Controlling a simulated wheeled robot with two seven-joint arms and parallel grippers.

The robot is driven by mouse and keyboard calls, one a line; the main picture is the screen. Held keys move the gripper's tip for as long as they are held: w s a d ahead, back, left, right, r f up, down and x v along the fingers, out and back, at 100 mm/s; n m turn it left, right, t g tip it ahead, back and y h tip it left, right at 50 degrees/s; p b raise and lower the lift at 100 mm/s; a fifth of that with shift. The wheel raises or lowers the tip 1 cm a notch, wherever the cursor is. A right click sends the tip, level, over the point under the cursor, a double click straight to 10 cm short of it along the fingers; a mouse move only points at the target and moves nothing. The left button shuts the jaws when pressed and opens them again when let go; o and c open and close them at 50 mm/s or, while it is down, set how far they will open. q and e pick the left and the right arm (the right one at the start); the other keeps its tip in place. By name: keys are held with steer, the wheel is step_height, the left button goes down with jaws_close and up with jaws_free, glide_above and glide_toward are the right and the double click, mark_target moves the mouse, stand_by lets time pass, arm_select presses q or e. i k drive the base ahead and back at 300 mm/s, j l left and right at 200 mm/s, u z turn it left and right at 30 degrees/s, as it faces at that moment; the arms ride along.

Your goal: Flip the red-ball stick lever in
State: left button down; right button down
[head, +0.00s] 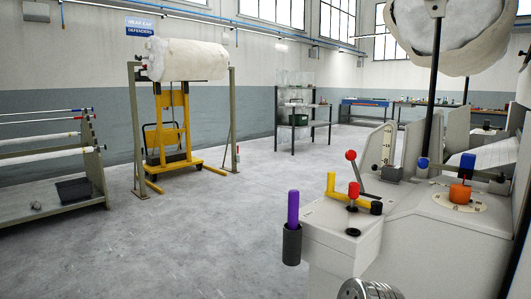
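The red-ball stick lever (351,156) stands on the grey machine at the right of the head view. The stick's foot is partly hidden behind the controls in front. A shorter control with a red top (353,190) stands just in front of it, on the control box (345,228). Neither of my grippers can be made out. A ribbed, silvery round part (369,290) shows at the bottom edge, well below the lever; I cannot tell what it is.
Close around the lever are a yellow bent handle (333,190), black knobs (376,207), a purple-handled tool in a dark holder (292,245) and an orange dial knob (460,193). A dark upright post (434,85) rises behind. The floor (215,235) to the left is clear.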

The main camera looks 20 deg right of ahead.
mark_target(351, 155)
steer(key=i+j+u, duration=0.1)
steer(key=i+u, duration=0.65)
steer(key=i+z, duration=0.25)
steer(key=i, duration=0.2)
steer(key=i+j+z, duration=0.2)
steer(key=i, duration=0.25)
steer(key=i+z, duration=0.2)
steer(key=z, duration=0.2)
steer(key=i+j+z, duration=0.1)
steer(key=z, duration=0.3)
steer(key=i+j+z, duration=0.15)
steer(key=i+z, duration=0.25)
steer(key=i+j+z, duration=0.1)
steer(key=z, duration=0.3)
steer(key=i+j+z, duration=0.15)
steer(key=j+z, duration=0.15)
steer(key=i+j+z, duration=0.25)
steer(key=j, duration=0.2)
steer(key=j+z, duration=0.3)
